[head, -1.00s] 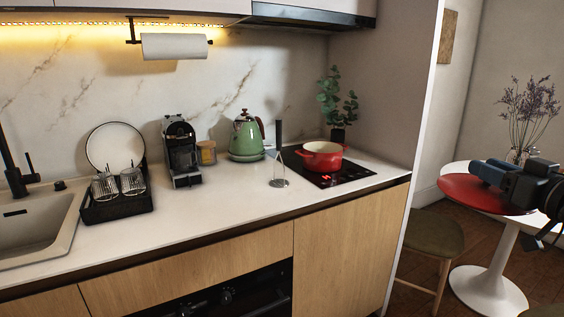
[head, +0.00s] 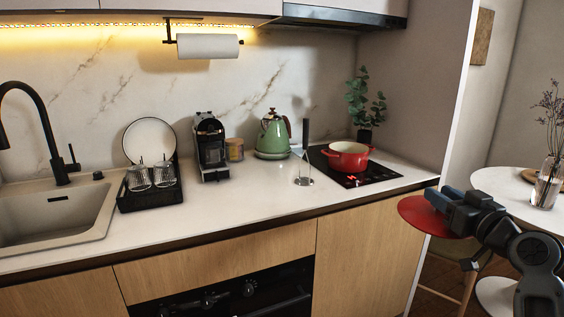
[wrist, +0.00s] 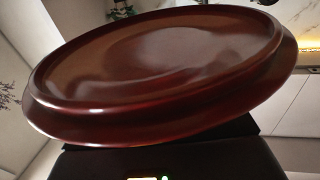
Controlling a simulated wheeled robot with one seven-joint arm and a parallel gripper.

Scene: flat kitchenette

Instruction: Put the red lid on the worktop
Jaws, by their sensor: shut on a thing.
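The red lid (head: 424,217) is held in the air by my gripper (head: 440,203), right of the worktop's right end in the head view. In the wrist view the lid (wrist: 165,65) fills most of the picture, tilted, and hides much behind it. My gripper is shut on it; the fingertips are mostly hidden. The white worktop (head: 240,208) runs along the wall, with a bare stretch in front of the coffee machine and kettle. The red pot (head: 348,158) stands open on the black hob.
On the worktop stand a dish rack with glasses (head: 150,190), a coffee machine (head: 210,147), a green kettle (head: 272,138) and an upright utensil on a stand (head: 305,150). A sink (head: 50,220) is at left. A round white table (head: 505,185) with a vase is at right.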

